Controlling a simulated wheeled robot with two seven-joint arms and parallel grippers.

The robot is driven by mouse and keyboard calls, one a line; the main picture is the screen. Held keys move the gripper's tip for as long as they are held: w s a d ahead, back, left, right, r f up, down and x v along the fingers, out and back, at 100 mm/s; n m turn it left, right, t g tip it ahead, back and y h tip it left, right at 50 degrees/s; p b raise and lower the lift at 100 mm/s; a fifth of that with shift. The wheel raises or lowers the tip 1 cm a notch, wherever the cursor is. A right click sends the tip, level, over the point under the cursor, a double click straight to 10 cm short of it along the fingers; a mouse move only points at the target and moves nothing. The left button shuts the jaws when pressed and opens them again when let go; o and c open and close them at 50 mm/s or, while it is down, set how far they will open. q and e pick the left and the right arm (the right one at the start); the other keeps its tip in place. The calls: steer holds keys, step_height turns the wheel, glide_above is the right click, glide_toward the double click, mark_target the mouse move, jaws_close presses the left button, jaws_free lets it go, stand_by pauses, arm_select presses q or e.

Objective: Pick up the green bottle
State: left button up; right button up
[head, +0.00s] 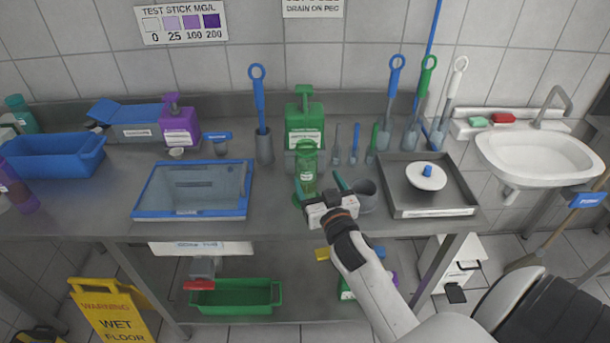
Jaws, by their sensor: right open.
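A small translucent green bottle (306,166) stands upright on the steel counter, just in front of a larger green pump bottle (304,118). My right gripper (318,189) is open at the front of the small bottle. One finger is to the left of the bottle's lower part and the other to its right. I cannot tell whether either finger touches it. The gripper partly hides the bottle's base. My left gripper is not in view.
A grey cup (365,195) stands close to the right of my right gripper. A steel tray (431,207) with a white lid is farther right. A blue-rimmed tray (243,203) lies to the left. Brushes (390,105) stand behind.

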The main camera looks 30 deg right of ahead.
mark_target(310, 167)
steer(key=p+x, duration=0.1)
steer(key=x, duration=0.4)
steer(key=shift+w, duration=0.25)
steer(key=p+x, duration=0.1)
steer(key=x, duration=0.3)
steer(key=shift+w+p, duration=0.25)
steer(key=shift+p, duration=0.15)
steer(key=shift+w+d+f, duration=0.15)
steer(key=shift+w+d, duration=0.05)
steer(key=shift+w, duration=0.3)
steer(key=shift+s, duration=0.1)
steer(key=shift+c, duration=1.1)
steer(key=c, duration=1.1)
